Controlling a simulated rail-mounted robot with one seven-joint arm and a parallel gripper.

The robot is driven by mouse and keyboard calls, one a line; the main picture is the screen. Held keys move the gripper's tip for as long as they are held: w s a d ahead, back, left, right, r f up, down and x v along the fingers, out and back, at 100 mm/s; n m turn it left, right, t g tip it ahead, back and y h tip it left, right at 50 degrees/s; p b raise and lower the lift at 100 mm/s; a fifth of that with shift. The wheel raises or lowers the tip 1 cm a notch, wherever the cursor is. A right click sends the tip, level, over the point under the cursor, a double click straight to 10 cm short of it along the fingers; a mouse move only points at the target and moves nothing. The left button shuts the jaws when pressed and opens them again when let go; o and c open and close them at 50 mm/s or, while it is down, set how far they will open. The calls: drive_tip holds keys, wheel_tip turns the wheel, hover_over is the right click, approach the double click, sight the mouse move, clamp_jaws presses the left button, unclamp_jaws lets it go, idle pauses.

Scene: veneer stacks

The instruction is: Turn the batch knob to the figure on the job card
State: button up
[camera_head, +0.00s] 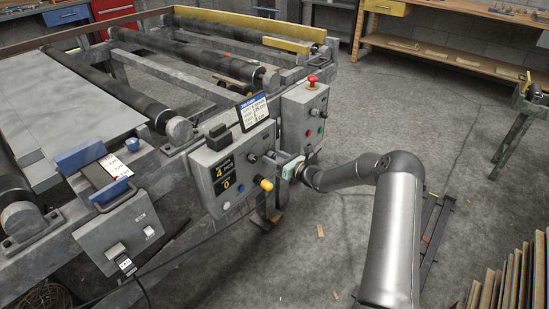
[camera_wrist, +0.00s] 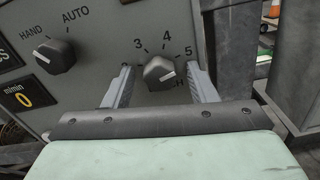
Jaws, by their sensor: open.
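The batch knob (camera_wrist: 159,73) is a dark grey knob on the grey control panel (camera_wrist: 110,22). The figures 3, 4 and 5 show around it; a mark further left is mostly covered by a finger. Its white pointer line points right and slightly up, near the 5 side. My gripper (camera_wrist: 160,82) is open, with one finger on each side of the knob; contact cannot be told. In the head view my gripper (camera_head: 279,163) is at the right side of the control box (camera_head: 205,160). The job card (camera_head: 253,108) stands on top of that box; its writing is too small to read.
A HAND/AUTO knob (camera_wrist: 55,54) sits left of the batch knob. A second box with a red button (camera_head: 312,81) stands right of the card.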

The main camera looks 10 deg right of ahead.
drive_tip(key=p+v, duration=0.1)
drive_tip(key=v, duration=1.6)
drive_tip(key=shift+s+d+p, duration=0.2)
drive_tip(key=shift+p, duration=0.2)
drive_tip(key=s+a+r+n+g+h+p, duration=0.1)
drive_tip(key=s+a+r+n+g+p, duration=0.7)
drive_tip(key=s+a+r+n+g, duration=0.65)
drive_tip(key=s+d+r+n+t+h+p, duration=0.1)
drive_tip(key=s+d+r+n+h+p, duration=0.1)
drive_tip(key=s+r+n+h+p, duration=0.7)
drive_tip(key=s+r+n+h, duration=0.1)
drive_tip(key=s+r+n, duration=0.5)
drive_tip(key=s+r, duration=0.4)
drive_tip(key=shift+s+h, duration=0.3)
drive_tip(key=shift+s, duration=1.55)
